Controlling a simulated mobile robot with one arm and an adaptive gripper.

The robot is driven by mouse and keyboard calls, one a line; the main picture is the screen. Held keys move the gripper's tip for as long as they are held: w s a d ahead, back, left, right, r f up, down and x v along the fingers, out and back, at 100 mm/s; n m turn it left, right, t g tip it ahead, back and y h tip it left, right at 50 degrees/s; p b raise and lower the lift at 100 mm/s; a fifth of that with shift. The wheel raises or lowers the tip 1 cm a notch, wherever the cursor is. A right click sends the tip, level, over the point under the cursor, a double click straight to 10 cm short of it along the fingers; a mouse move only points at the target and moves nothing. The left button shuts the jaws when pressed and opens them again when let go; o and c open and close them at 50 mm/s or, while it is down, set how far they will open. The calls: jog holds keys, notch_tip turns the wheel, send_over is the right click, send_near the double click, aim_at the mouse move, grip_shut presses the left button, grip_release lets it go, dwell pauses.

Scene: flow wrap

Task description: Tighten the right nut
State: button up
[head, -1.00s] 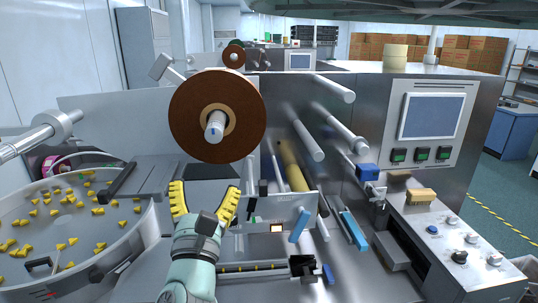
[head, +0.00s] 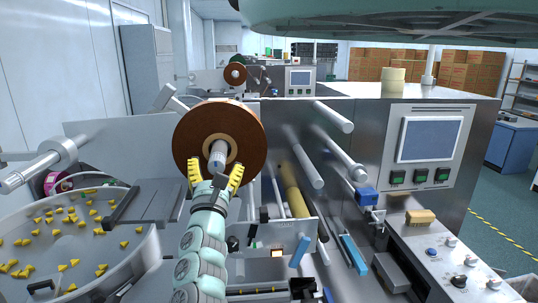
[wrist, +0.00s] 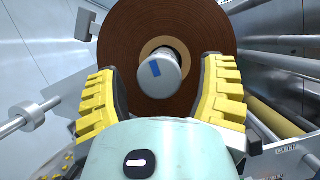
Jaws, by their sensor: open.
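A grey knob-like nut (head: 217,155) is on the spindle end at the middle of the brown film roll (head: 186,128). In the wrist view the nut (wrist: 160,72) has a blue mark on its face, and the roll (wrist: 125,35) is behind it. My gripper (head: 215,172) is open, its yellow ribbed fingers just in front of the roll and below the nut's middle. In the wrist view the fingers (wrist: 158,88) stand left and right of the nut, with gaps on both sides. I cannot tell the depth between fingertips and nut.
At left, a second bare spindle with a collar (head: 58,150) juts out above a bowl (head: 140,255) of yellow pieces. Metal rollers (head: 305,165) stick out to the right of the roll. A control panel (head: 430,145) stands farther right.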

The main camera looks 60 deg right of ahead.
jog(key=shift+w+d+r, duration=0.2)
jog(key=shift+w+d, duration=0.2)
jog(key=shift+d, duration=0.15)
jog(key=shift+c, duration=0.2)
jog(key=c, duration=1.1)
jog(key=shift+c, duration=0.2)
